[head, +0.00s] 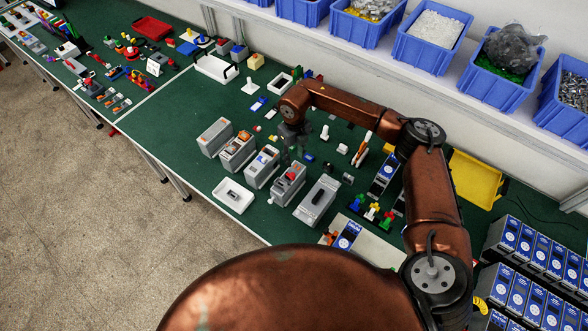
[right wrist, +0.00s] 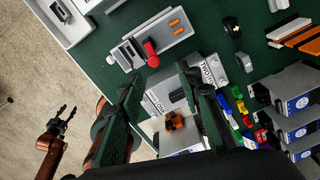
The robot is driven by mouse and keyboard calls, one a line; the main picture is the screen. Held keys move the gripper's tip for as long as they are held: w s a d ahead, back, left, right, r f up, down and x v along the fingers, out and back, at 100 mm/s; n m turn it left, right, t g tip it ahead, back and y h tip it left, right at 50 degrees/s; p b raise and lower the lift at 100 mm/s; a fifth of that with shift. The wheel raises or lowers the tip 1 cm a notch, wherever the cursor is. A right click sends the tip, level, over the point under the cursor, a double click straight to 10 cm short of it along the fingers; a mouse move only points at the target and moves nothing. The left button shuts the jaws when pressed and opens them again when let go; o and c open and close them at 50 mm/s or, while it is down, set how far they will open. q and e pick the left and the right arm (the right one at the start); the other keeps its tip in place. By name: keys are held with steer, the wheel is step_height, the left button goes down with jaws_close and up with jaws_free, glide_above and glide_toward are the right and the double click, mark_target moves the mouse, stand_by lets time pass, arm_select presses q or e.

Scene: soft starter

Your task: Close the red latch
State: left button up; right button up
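A red latch (head: 292,172) sits on a grey device (head: 285,190) in the row at the table's front edge. In the right wrist view, a red part that looks like this latch (right wrist: 150,48) sticks up from a grey body (right wrist: 155,36), ahead of the fingers. Whether the latch is raised or down is unclear. My right gripper (head: 295,140) is above the table, behind the row; in its wrist view, its dark fingers (right wrist: 165,88) are wide apart and empty. My left gripper (right wrist: 62,115) shows only in the right wrist view, over the floor, fingers apart.
Other grey devices stand close on both sides, including one with a dark slot (head: 318,200). A white tray (head: 233,195) lies in front. Coloured pegs (head: 372,212) are to the right. Blue bins (head: 433,37) line the back shelf. Bare green table lies left (head: 185,120).

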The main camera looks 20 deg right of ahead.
steer(key=shift+r, duration=0.1)
step_height(320, 180, up, 12)
stand_by(0.5)
